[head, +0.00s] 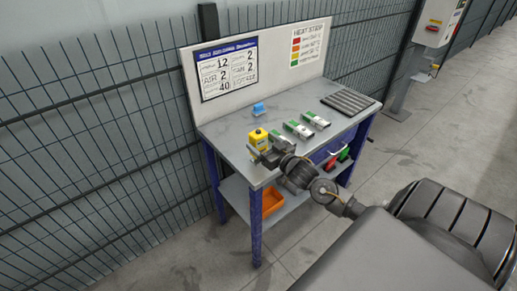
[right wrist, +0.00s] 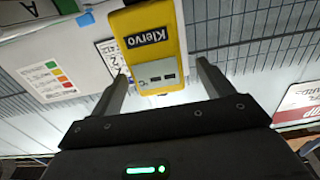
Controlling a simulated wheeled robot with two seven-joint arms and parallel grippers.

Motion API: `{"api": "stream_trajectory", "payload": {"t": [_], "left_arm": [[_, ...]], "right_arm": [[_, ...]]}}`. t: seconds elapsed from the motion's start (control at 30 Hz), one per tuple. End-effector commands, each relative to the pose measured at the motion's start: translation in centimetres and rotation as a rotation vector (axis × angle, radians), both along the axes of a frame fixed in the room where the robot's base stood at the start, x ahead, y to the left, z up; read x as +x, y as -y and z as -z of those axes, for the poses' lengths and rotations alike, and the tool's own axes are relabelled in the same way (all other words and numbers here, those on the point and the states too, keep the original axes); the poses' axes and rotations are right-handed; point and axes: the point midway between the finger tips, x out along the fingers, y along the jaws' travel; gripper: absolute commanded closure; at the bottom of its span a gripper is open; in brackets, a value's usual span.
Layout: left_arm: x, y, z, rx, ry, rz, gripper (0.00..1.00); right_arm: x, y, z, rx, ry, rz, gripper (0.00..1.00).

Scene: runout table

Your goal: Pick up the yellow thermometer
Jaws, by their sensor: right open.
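The yellow thermometer (head: 258,138) stands at the front left corner of the grey tabletop in the head view. In the right wrist view the yellow thermometer (right wrist: 158,22), with a dark "Kiervo" label and a grey panel, shows large at the top centre. My right gripper (head: 259,153) is right by it, on its near side. In the right wrist view my right gripper (right wrist: 163,70) is open, with one finger to each side of the thermometer's lower end. I cannot tell whether either finger touches it. My left gripper is not in view.
Green-and-white devices (head: 300,130) lie to the right on the table (head: 232,127). A blue object (head: 259,109) sits behind, and a dark slatted rack (head: 347,102) lies at the back right. A white board (head: 270,62) closes the back. An orange bin (head: 271,201) is on the lower shelf.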

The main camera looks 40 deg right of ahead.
Motion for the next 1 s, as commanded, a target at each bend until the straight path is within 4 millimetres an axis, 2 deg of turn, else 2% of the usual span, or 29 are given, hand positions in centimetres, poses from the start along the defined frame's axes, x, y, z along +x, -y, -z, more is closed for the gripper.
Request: {"api": "stream_trajectory", "payload": {"t": [0.2, 0.3, 0.63, 1.0], "left_arm": [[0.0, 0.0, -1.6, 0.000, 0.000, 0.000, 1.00], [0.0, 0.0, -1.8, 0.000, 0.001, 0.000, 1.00], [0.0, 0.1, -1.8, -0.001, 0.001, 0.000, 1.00], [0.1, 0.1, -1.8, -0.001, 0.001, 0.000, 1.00]], "right_arm": [[3.1, 0.4, -0.2, 0.000, 0.001, 0.002, 0.20], [4.3, 0.4, 0.0, 0.001, 0.001, 0.001, 0.20], [4.9, 0.3, 0.3, 0.000, 0.000, 0.000, 0.20], [4.9, 0.4, 0.2, 0.000, 0.000, 0.000, 0.68]]}}
